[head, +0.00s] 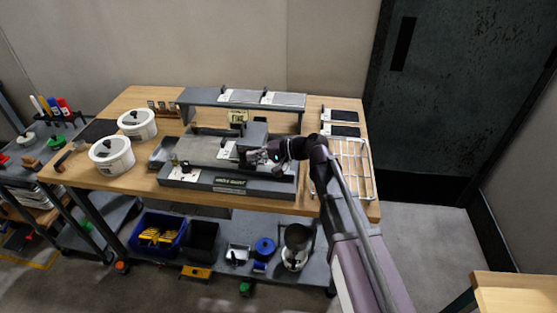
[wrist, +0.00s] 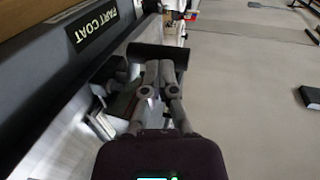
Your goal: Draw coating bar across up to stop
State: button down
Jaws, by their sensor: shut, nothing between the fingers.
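The grey coating rig (head: 225,182) lies along the front of the wooden bench, with a flat grey plate (head: 200,150) on its bed. My gripper (head: 250,157) is low over the right part of the bed, by a small pale card (head: 227,150). In the wrist view my gripper (wrist: 160,70) has its fingers close together and shut, with nothing seen held. A dark bar-like piece (wrist: 157,49) lies across at the fingertips; it may be the coating bar, and I cannot tell whether they touch. The stop cannot be made out.
A raised grey shelf (head: 243,98) stands behind the rig. Two white tubs (head: 111,155) stand to the left. A white wire rack (head: 352,165) lies to the right, beside my arm. Bins, including a blue one (head: 158,235), sit on the lower shelf.

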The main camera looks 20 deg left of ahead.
jog(key=shift+w+d, duration=0.25)
jog(key=shift+d, duration=0.7)
jog(key=shift+w+d, duration=0.2)
jog(key=shift+d, duration=0.7)
jog(key=s+d+f+m+t+h+p, duration=0.1)
jog(key=d+h+p, duration=0.3)
jog(key=d, duration=1.8)
jog(key=s+d+f+m+t+h+p, duration=0.1)
jog(key=d+h+p, duration=0.4)
jog(key=d, duration=1.8)
notch_tip(320, 180, down, 2)
jog(key=s+t+h, duration=0.1)
jog(key=s+h, duration=0.1)
jog(key=h, duration=0.3)
jog(key=shift+m, duration=0.4)
jog(key=shift+f, duration=0.1)
jog(key=shift+s+d, duration=0.1)
jog(key=shift+d, duration=0.25)
